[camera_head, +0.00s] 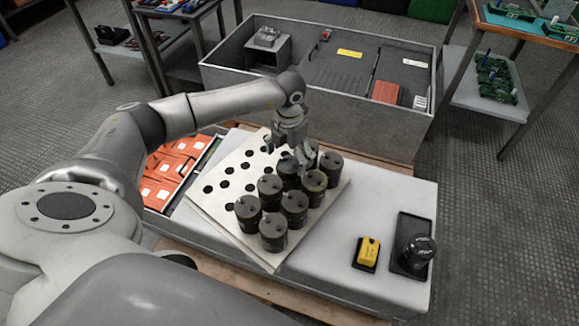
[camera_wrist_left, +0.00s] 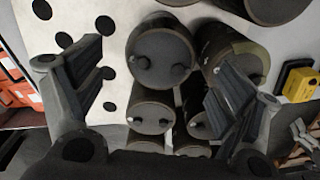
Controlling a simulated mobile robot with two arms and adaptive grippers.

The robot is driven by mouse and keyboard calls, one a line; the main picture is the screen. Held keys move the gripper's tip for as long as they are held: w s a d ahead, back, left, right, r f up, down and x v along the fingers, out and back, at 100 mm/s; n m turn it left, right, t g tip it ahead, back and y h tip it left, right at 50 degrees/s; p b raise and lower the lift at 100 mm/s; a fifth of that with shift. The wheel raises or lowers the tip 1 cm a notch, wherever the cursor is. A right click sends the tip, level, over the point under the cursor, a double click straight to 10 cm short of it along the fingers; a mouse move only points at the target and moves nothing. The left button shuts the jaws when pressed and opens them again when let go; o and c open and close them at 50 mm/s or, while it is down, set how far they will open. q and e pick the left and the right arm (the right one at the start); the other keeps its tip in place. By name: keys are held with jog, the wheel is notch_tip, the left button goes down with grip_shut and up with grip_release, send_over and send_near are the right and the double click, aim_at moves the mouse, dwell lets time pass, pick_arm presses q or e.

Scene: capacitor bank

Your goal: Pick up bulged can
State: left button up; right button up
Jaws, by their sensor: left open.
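Several dark cylindrical cans stand upright in a cluster on a white perforated board (camera_head: 218,215) in the head view. I cannot tell for certain which one is bulged. One can (camera_head: 315,187) stands near my left gripper and shows a brownish top rim. In the left wrist view a can (camera_wrist_left: 234,58) at right also has a brownish rim, and another can (camera_wrist_left: 160,58) stands beside it. My left gripper (camera_head: 288,154) is open, pointing down at the back of the cluster. Its fingers (camera_wrist_left: 160,85) are spread with can tops between and beyond them. They hide parts of the nearby cans.
A grey open cabinet (camera_head: 415,125) lies behind the table. Orange cards (camera_head: 165,175) lie at left.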

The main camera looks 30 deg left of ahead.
pick_arm(q)
jog(key=shift+f, duration=0.6)
jog(key=c, duration=1.1)
jog(key=shift+s, duration=0.15)
grip_shut()
